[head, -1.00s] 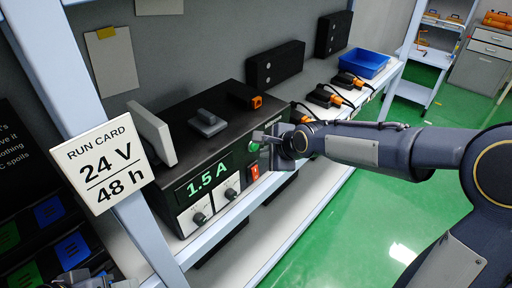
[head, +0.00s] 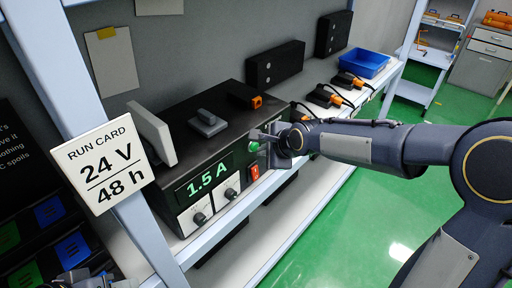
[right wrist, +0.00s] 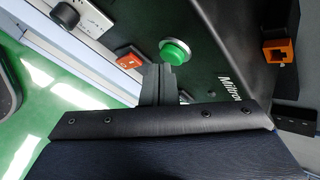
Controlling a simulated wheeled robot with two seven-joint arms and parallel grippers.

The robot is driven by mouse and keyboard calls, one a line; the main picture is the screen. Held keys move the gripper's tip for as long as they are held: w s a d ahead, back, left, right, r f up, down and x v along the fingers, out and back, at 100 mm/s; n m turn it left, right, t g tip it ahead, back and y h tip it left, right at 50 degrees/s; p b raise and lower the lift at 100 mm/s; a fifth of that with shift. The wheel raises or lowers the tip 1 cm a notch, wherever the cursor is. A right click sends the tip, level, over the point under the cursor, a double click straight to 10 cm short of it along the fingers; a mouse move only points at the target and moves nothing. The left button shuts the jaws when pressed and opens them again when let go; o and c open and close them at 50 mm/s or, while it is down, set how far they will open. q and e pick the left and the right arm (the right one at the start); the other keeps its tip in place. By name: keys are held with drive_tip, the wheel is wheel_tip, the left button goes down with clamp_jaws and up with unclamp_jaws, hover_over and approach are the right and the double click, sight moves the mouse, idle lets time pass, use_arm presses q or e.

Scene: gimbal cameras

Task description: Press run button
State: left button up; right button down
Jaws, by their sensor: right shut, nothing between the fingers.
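The black power unit (head: 190,150) stands on the shelf, its display reading 1.5 A. A round green button (head: 253,147) is on its front panel, above a red rocker switch (head: 254,172). The right wrist view also shows the green button (right wrist: 174,53) and the red switch (right wrist: 130,58). My right gripper (head: 264,138) is shut and empty, in front of the panel close to the green button. In the wrist view its fingertips (right wrist: 158,70) lie just beside the button; I cannot tell whether they touch. Part of my left gripper (head: 85,281) shows at the bottom left edge.
The run card (head: 103,165) reads 24 V, 48 h and hangs on the shelf post at left. Two knobs (head: 200,218) sit below the display. Orange-tipped black devices (head: 325,97) and a blue bin (head: 362,63) are farther along the shelf. Green floor at right is open.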

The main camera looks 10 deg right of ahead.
drive_tip(key=shift+w+a, duration=0.2)
drive_tip(key=shift+w, duration=0.1)
idle(0.4)
drive_tip(key=shift+s, duration=0.1)
drive_tip(key=shift+s+d, duration=0.5)
drive_tip(key=shift+s, duration=0.1)
drive_tip(key=shift+s+d+b, duration=0.4)
drive_tip(key=shift+s+d, duration=0.4)
drive_tip(key=shift+s, duration=0.2)
drive_tip(key=shift+s+d+b, duration=0.4)
drive_tip(key=shift+s+d, duration=0.35)
drive_tip(key=shift+s, duration=0.25)
drive_tip(key=s+d+f+n+g, duration=0.1)
drive_tip(key=s+d+n, duration=0.1)
drive_tip(key=s+n, duration=0.6)
drive_tip(key=s+d+f+n+g, duration=0.1)
drive_tip(key=s+n, duration=0.7)
drive_tip(key=s, duration=1)
drive_tip(key=shift+d+n, duration=0.3)
drive_tip(key=shift+d, duration=0.6)
